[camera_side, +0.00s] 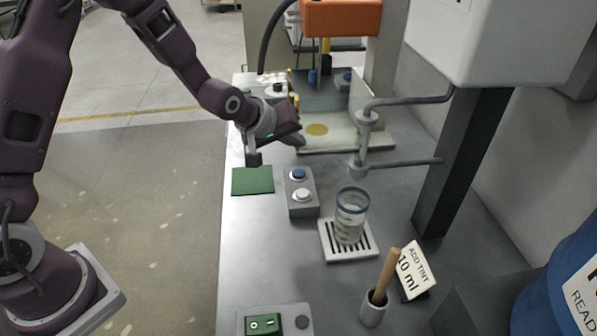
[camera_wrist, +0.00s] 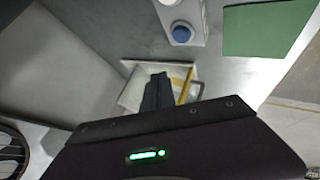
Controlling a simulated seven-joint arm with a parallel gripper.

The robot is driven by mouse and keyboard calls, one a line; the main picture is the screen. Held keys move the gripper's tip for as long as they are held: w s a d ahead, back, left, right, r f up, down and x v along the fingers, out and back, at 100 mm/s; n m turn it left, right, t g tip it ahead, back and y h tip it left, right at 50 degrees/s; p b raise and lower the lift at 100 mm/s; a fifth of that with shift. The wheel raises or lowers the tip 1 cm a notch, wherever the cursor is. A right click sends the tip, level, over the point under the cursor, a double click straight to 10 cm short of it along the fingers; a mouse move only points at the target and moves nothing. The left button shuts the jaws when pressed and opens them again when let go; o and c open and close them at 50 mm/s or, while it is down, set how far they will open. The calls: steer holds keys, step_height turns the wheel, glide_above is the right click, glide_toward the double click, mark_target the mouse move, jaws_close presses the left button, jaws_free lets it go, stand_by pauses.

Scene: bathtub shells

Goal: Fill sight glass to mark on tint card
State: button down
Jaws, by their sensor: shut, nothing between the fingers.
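The tint card (camera_side: 414,269) leans at the right and reads "ADD TINT 10 ml". A clear cylinder between two grey pipe arms, apparently the sight glass (camera_side: 362,146), stands behind a clear glass (camera_side: 350,220) with a blue rim. That glass sits on a white slotted drip tray (camera_side: 333,254). I cannot make out a liquid level in either. A grey button box (camera_side: 302,211) has a blue button (camera_side: 298,175) and a white button (camera_side: 303,194). My gripper (camera_side: 254,159) is shut and empty, above the bench and just behind the green pad (camera_side: 252,181). Its dark fingers (camera_wrist: 157,91) show in the wrist view.
A cup with a wooden-handled tool (camera_side: 373,309) stands near the card.

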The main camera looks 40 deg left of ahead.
mark_target(296, 174)
steer(key=shift+f, duration=2.85)
steer(key=shift+f, duration=0.15)
steer(key=shift+f, duration=0.3)
steer(key=shift+f, duration=0.4)
stand_by(4.3)
